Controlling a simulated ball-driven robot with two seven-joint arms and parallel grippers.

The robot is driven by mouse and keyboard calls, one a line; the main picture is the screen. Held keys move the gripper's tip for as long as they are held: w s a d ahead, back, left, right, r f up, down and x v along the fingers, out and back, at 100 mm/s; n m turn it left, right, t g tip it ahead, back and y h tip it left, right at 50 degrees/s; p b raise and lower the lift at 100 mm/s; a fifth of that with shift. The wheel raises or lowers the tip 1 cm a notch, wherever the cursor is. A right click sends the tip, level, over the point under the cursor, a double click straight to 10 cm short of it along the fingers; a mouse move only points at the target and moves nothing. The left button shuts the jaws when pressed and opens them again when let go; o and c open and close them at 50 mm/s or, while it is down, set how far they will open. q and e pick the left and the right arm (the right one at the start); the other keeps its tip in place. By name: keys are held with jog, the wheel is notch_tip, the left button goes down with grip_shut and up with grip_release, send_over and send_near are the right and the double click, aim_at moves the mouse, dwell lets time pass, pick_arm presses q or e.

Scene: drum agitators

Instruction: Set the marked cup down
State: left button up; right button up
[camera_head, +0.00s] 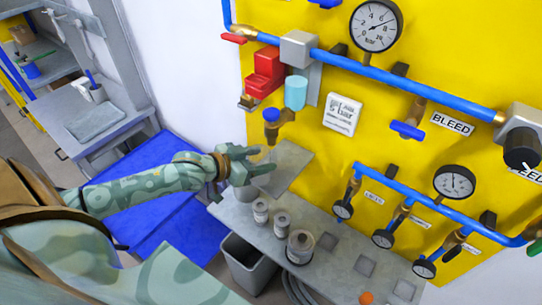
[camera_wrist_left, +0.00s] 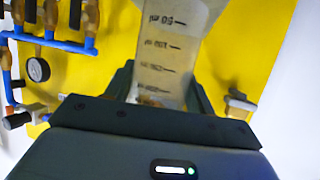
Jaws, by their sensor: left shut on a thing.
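The marked cup (camera_wrist_left: 165,60) is clear with dark printed graduation lines and figures. In the left wrist view it stands between the two dark fingers of my left gripper (camera_wrist_left: 160,98), which is shut on it. In the head view my left gripper (camera_head: 246,158) is over the left end of the grey bench (camera_head: 335,255), near the yellow panel. A greyish part of the cup (camera_head: 242,174) shows just below the fingers; the rest is hidden. I cannot tell whether its base touches the bench. My right gripper is not in view.
Several grey metal cylinders stand on the bench, one of them a larger one (camera_head: 300,247). A grey bin (camera_head: 248,266) stands below the bench front. The yellow panel (camera_head: 440,80) behind carries blue pipes, valves and gauges (camera_head: 376,26).

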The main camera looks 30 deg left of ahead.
aim_at(268, 155)
pick_arm(q)
jog(key=shift+w+d, duration=0.15)
jog(key=shift+w, duration=0.15)
jog(key=x, duration=0.3)
jog(key=shift+w+d+r, duration=0.1)
jog(key=shift+w+r, duration=0.1)
jog(key=shift+w, duration=0.05)
jog(key=shift+f, duration=0.35)
jog(key=shift+s, duration=0.15)
jog(key=shift+f, duration=0.15)
jog(key=o, duration=1)
jog(key=shift+c, duration=0.2)
